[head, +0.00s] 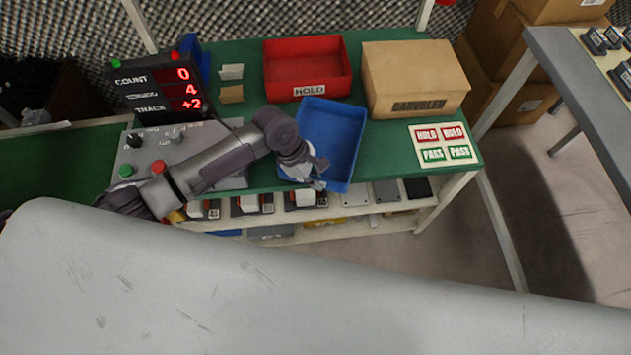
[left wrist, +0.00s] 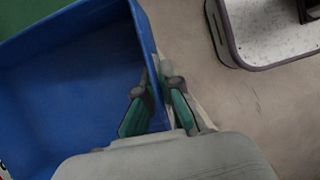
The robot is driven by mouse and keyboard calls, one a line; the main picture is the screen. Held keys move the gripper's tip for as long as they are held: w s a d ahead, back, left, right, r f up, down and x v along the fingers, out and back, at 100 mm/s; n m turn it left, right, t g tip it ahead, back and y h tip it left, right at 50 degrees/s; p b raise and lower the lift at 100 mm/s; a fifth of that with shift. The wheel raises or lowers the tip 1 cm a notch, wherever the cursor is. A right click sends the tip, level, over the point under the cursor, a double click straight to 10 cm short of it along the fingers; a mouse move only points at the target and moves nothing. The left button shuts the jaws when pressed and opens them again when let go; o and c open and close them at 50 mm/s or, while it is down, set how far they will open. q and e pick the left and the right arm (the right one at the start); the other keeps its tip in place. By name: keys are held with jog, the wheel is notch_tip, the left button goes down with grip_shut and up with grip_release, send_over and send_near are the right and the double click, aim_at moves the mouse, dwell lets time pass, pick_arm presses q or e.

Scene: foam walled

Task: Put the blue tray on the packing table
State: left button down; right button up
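The blue tray (head: 335,125) is an empty open box at the front middle of the green-topped table (head: 385,147). Its near end reaches the table's front edge. My left gripper (head: 316,176) is at the tray's near left corner in the head view. In the left wrist view, the fingers (left wrist: 160,90) close on the wall of the blue tray (left wrist: 75,85), one finger inside and one outside. My right gripper is in neither view. I cannot tell which table is the packing table.
A red HOLD tray (head: 307,66) and a cardboard box (head: 414,78) stand behind the blue tray. A count display (head: 160,88) and a button panel (head: 165,148) are on the left. A grey table (head: 565,65) holding dark items is at right, across a floor gap.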

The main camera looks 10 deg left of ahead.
pick_arm(q)
jog(key=shift+f, duration=0.5)
jog(key=shift+w, duration=0.1)
jog(key=c, duration=1.8)
grip_release()
jog(key=shift+f, duration=0.1)
jog(key=o, duration=0.5)
jog(key=p+v, duration=0.1)
jog(key=v, duration=1.1)
jog(key=shift+p, duration=0.4)
